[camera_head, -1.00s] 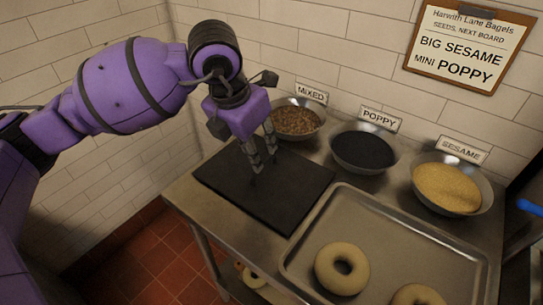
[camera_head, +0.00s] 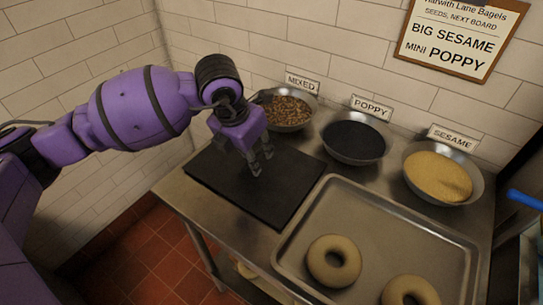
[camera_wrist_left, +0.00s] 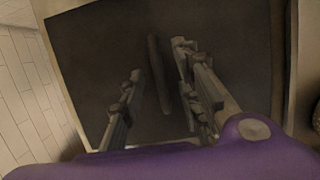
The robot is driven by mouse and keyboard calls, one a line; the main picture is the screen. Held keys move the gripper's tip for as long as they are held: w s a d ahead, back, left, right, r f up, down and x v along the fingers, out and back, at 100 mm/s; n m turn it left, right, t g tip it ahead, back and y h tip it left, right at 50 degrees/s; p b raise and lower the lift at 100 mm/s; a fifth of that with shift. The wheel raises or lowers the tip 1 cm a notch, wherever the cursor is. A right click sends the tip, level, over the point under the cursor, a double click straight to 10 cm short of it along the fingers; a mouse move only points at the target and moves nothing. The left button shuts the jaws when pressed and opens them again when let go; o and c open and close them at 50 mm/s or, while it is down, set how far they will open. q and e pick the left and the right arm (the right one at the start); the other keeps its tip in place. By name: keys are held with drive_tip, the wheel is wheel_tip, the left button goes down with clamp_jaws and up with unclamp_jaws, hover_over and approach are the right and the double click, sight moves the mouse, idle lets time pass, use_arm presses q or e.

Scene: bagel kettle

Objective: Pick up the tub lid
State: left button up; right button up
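The tub lid appears to be the dark flat rectangular slab (camera_head: 285,190) on the left part of the steel table; it fills much of the left wrist view (camera_wrist_left: 90,55). A narrow dark raised bar (camera_wrist_left: 158,75), apparently its handle, runs along its middle. My left gripper (camera_head: 260,162) is low over the slab, pointing down. In the left wrist view its fingers (camera_wrist_left: 158,62) are apart, one on each side of the bar, with gaps showing. Whether the fingertips touch the slab cannot be told. My right gripper is not in view.
Bowls of mixed seeds (camera_head: 288,110), poppy (camera_head: 355,140) and sesame (camera_head: 438,178) stand along the back wall. A metal tray (camera_head: 385,230) with bagels (camera_head: 333,262) lies right of the slab. A blue object (camera_head: 525,200) is at the right edge.

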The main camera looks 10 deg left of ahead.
use_arm(q)
drive_tip(key=shift+c, duration=0.4)
clamp_jaws()
